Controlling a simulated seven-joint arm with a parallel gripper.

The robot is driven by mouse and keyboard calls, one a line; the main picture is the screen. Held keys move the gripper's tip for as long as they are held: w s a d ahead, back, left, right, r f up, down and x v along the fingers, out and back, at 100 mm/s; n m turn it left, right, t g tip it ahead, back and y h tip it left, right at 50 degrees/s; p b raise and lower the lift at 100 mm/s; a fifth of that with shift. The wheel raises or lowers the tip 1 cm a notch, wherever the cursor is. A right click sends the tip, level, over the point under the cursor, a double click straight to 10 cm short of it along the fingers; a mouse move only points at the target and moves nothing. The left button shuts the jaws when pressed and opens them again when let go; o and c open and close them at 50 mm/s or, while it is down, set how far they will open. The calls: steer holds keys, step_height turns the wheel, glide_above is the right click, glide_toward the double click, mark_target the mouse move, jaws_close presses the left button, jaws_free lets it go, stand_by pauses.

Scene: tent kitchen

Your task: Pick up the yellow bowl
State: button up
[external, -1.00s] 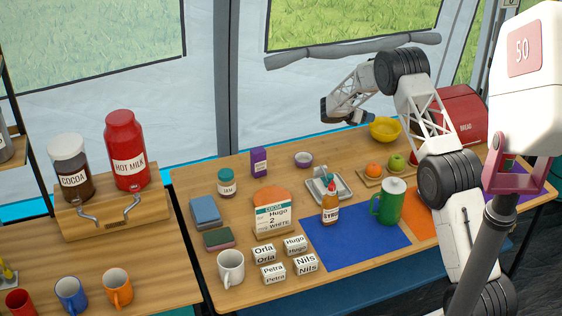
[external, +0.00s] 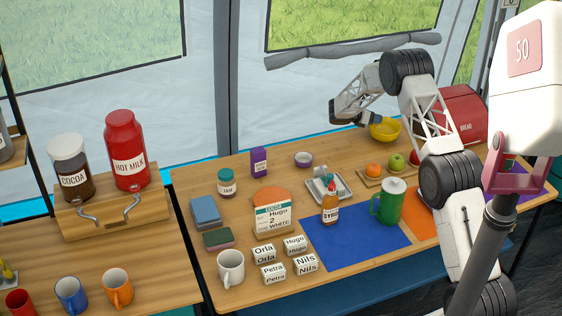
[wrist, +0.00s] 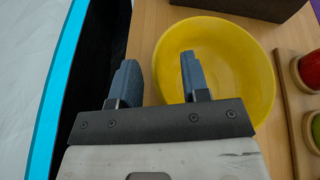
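The yellow bowl (external: 386,130) stands upright near the back edge of the table, partly behind my arm in the external view. In the wrist view the yellow bowl (wrist: 232,60) is open side up and looks empty. My gripper (wrist: 158,80) is open, with its two fingers apart. In the wrist view one finger shows over the bowl's inside and the other lies outside its left rim. The fingers look to be above the bowl; I see no contact. In the external view my gripper (external: 355,115) is left of the bowl and higher.
A wooden tray (wrist: 290,115) with fruit lies right of the bowl. A red bread box (external: 462,112) stands behind it. The table's back edge and the tent wall (wrist: 25,70) are close on the left in the wrist view. A green mug (external: 390,202) stands nearer the front.

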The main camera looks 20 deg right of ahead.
jaws_close()
step_height(320, 180, up, 10)
stand_by(1.0)
stand_by(0.4)
